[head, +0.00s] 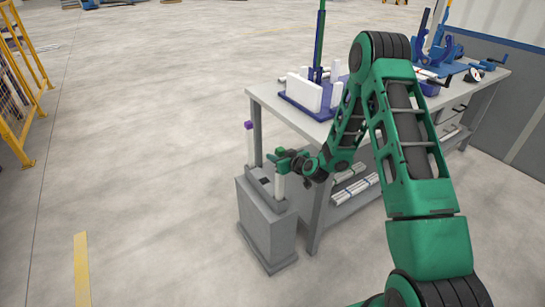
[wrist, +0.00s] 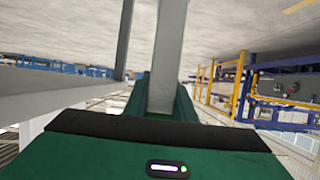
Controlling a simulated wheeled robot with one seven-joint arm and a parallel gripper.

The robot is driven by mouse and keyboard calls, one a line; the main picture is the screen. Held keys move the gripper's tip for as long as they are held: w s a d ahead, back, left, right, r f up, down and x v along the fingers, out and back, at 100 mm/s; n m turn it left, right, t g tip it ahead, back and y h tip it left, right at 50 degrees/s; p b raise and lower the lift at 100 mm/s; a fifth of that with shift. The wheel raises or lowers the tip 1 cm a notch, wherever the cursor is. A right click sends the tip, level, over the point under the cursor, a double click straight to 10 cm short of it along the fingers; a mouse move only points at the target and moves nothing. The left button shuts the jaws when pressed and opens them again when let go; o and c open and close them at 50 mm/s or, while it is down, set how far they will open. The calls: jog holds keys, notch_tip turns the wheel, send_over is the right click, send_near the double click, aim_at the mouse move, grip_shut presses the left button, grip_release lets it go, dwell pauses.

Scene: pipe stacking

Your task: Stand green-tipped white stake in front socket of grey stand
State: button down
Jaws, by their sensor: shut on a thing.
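The grey stand (head: 268,237) is a tall box on the floor beside the bench. A dark opening shows in the middle of its top. A purple-tipped white stake (head: 250,148) stands upright at its back end. The green-tipped white stake (head: 280,186) is upright at the front end of the stand's top. I cannot tell whether its lower end is inside the front socket or just above it. My gripper (head: 284,162) is shut on this stake just below its green tip. In the wrist view the pale stake (wrist: 168,55) runs up from between my fingers, its ends hidden.
The grey workbench (head: 286,112) stands right behind the stand, close to my arm. It carries a blue tray with white blocks and an upright post, and blue clamps farther off. White pipes (head: 356,188) lie on its lower shelf. Floor to the left is clear.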

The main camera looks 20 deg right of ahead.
dwell(0.3)
jog(key=c, duration=1.4)
grip_release()
jog(key=shift+f, duration=0.1)
jog(key=v, duration=1)
jog(key=shift+s, duration=0.3)
jog(key=shift+r, duration=0.3)
